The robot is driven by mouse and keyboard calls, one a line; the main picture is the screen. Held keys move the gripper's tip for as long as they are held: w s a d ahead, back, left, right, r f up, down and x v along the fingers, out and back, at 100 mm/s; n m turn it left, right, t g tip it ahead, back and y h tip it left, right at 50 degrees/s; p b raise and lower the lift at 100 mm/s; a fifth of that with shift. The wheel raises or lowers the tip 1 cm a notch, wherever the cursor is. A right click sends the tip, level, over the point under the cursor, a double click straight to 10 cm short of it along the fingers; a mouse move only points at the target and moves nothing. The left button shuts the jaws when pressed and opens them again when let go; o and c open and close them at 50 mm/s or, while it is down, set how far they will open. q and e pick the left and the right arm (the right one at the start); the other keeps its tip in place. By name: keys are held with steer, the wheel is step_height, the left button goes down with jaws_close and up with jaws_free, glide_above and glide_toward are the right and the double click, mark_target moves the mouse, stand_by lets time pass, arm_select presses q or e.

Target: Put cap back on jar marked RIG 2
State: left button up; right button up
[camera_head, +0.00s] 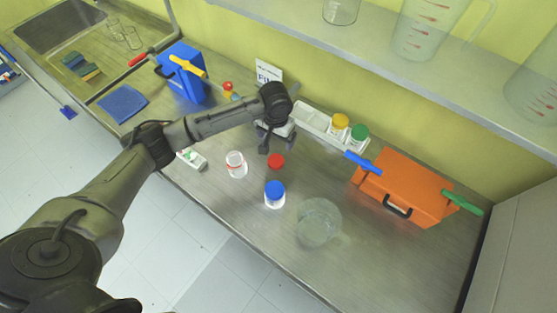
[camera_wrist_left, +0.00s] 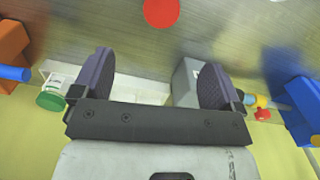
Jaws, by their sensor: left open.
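A red cap (camera_head: 276,161) lies on the metal counter; it also shows at the top of the left wrist view (camera_wrist_left: 161,12). An uncapped clear jar with red marking (camera_head: 236,166) stands upright to its left; its lettering is too small to read. A jar with a blue cap (camera_head: 275,194) stands in front of the red cap. My left gripper (camera_head: 270,142) is just behind the red cap, apart from it. In the left wrist view its two fingers (camera_wrist_left: 155,78) are spread with nothing between them. My right gripper is not in view.
A white tray (camera_head: 308,117) holds yellow- and green-capped jars behind. A clear glass vessel (camera_head: 319,222) stands front right, near an orange case (camera_head: 405,187). A blue container (camera_head: 182,75) and blue cloth (camera_head: 122,103) are left. A shelf with glassware (camera_head: 390,61) overhangs the back.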

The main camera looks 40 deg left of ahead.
arm_select(q)
steer(key=shift+a, duration=0.15)
glide_above(276, 160)
steer(key=shift+f+b, duration=0.3)
steer(key=shift+f, duration=4)
steer(key=shift+f, duration=2.6)
steer(key=c, duration=1)
steer(key=shift+r, duration=0.1)
